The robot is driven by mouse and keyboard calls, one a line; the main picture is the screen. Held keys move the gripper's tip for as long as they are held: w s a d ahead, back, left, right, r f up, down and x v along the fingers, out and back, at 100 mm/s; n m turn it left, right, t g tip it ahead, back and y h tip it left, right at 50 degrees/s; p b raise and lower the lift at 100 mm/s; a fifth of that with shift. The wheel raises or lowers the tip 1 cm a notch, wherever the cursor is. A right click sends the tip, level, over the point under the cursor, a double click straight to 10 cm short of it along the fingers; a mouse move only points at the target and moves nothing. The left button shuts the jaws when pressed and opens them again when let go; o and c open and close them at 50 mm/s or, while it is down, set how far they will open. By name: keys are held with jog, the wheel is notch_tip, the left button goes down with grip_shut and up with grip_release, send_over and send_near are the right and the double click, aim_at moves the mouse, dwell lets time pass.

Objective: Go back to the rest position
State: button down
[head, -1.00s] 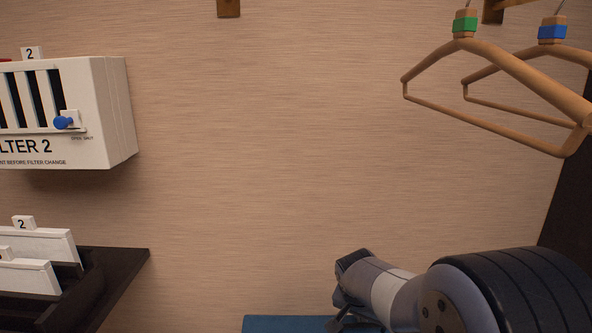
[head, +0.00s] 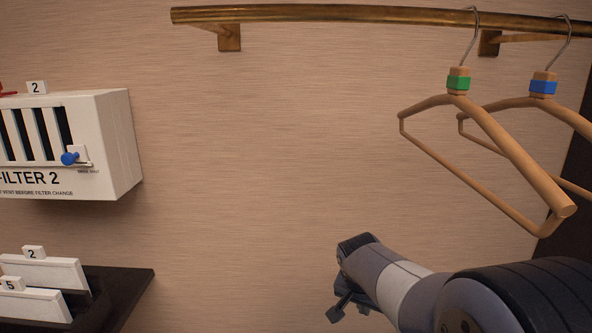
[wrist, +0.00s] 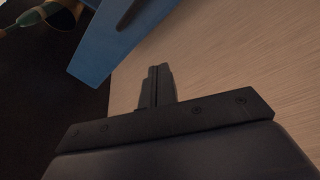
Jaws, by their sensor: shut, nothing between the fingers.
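My gripper (head: 340,306) is at the lower middle of the head view, at the end of my grey arm. It is in front of the wood-grain wall, with nothing held. In the wrist view my gripper (wrist: 157,75) has its two dark fingers together and empty. A blue thing (wrist: 112,40) lies beyond the fingers at the upper left of the wrist view; I cannot tell what it is.
Two wooden hangers, one with a green band (head: 458,85) and one with a blue band (head: 543,88), hang from a brass rail (head: 330,14). The filter 2 box (head: 120,145) is at left, above a dark shelf (head: 125,290) with white panels. The middle wall is clear.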

jog(key=shift+r, duration=0.25)
jog(key=f+b, duration=0.3)
jog(key=f, duration=0.1)
jog(key=f+b, duration=0.2)
jog(key=f, duration=0.2)
jog(key=f+b, duration=0.3)
jog(key=f, duration=0.1)
jog(key=shift+s+b, duration=0.35)
jog(key=shift+s, duration=0.05)
jog(key=shift+w+r+p, duration=0.1)
jog(key=shift+w+p, duration=0.35)
jog(key=shift+w, duration=0.45)
